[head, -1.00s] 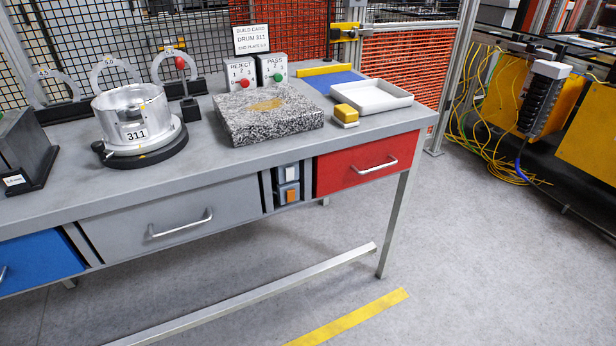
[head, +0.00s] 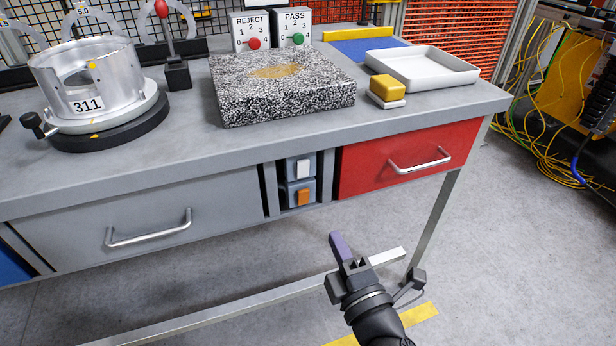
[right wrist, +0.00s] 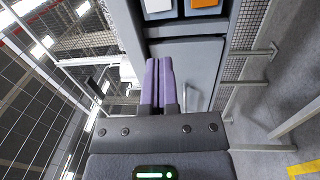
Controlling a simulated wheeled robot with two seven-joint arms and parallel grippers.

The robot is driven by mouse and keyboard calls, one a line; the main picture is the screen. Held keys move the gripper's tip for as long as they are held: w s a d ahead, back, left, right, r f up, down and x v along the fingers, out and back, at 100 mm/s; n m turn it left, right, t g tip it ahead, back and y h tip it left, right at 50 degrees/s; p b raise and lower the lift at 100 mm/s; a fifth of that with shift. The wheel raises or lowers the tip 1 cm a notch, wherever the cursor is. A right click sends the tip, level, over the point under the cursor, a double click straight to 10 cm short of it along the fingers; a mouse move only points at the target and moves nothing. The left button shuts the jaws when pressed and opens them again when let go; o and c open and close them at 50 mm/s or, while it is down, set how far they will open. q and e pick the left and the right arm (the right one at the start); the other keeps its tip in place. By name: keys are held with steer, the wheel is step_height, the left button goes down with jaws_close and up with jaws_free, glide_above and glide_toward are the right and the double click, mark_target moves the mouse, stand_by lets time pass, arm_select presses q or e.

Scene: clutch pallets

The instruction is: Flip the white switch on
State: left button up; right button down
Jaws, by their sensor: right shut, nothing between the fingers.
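The white switch (head: 303,169) is a small rocker on the upper grey-blue plate in the narrow bay between the grey drawer and the red drawer. An orange switch (head: 303,197) sits on the plate just below it. My right gripper (head: 337,240) is shut and empty, with purple fingers, below and slightly right of the switches, apart from them. In the right wrist view the shut fingers (right wrist: 160,62) point toward the bench front, and the white switch (right wrist: 158,6) and orange switch (right wrist: 203,3) show at the top edge. My left gripper is not in view.
The grey drawer handle (head: 150,232) sticks out left of the switches, and the red drawer handle (head: 420,162) to the right. On the bench stand a granite block (head: 285,100), a metal drum (head: 90,80) and a white tray (head: 430,70). Space before the switches is clear.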

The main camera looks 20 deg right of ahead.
steer(key=r, duration=0.1)
glide_toward(304, 166)
steer(key=w, duration=0.7)
steer(key=shift+w+a+r, duration=0.15)
steer(key=shift+w+r, duration=0.05)
steer(key=shift+r, duration=0.2)
